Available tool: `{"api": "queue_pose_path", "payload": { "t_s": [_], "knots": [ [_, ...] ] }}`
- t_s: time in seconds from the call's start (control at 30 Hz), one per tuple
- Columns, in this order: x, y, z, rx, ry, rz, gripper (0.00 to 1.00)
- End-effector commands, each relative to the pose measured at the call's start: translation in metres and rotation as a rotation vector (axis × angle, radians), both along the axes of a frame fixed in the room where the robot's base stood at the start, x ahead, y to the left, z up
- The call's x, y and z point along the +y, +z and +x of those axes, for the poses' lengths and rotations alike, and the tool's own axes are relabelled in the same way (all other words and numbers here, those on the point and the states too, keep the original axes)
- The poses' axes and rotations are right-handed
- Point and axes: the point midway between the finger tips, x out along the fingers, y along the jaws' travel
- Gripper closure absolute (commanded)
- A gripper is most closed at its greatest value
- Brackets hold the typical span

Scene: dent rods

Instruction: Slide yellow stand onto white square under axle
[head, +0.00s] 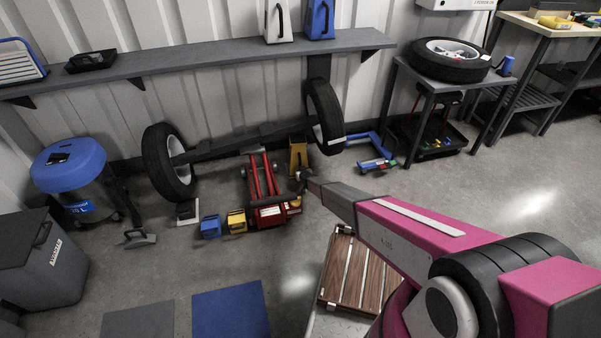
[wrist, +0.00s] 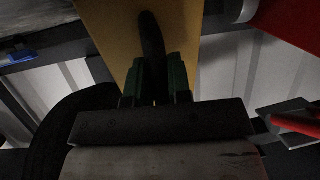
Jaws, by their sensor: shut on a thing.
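The yellow stand (head: 298,154) stands on the floor by the right wheel, just right of the red jack, under or beside the right part of the axle (head: 236,146). In the wrist view its yellow face (wrist: 105,22) fills the top middle, with a dark handle running down it. My gripper (head: 301,178) is at the near side of the stand. In the wrist view its green fingers (wrist: 157,82) are shut on the stand's dark handle.
The red floor jack (head: 266,190) stands close left of the stand. A blue box (head: 210,227) and a yellow box (head: 236,221) sit left of the jack. Wheels (head: 168,162) (head: 325,117) end the axle. A blue tool (head: 374,153) lies right. A wooden creeper (head: 358,272) lies nearer.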

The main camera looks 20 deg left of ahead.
Motion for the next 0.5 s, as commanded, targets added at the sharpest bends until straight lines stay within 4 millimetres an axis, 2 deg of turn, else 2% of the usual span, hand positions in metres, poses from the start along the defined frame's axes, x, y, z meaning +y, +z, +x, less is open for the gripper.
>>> {"api": "queue_pose_path", "payload": {
  "t_s": [0.07,0.1,0.17,0.2,0.5],
  "knots": [
    [0.0006,0.0001,-0.0001,-0.001,0.001,0.0,1.0],
    [0.0006,0.0001,0.0,-0.001,0.001,0.0,0.75],
    [0.0006,0.0001,0.0,-0.001,0.001,0.0,0.55],
    [0.0005,0.0001,0.0001,-0.001,0.001,0.0,0.51],
    [-0.0005,0.0006,-0.0008,0.0,0.0,0.0,0.51]
  ]
}}
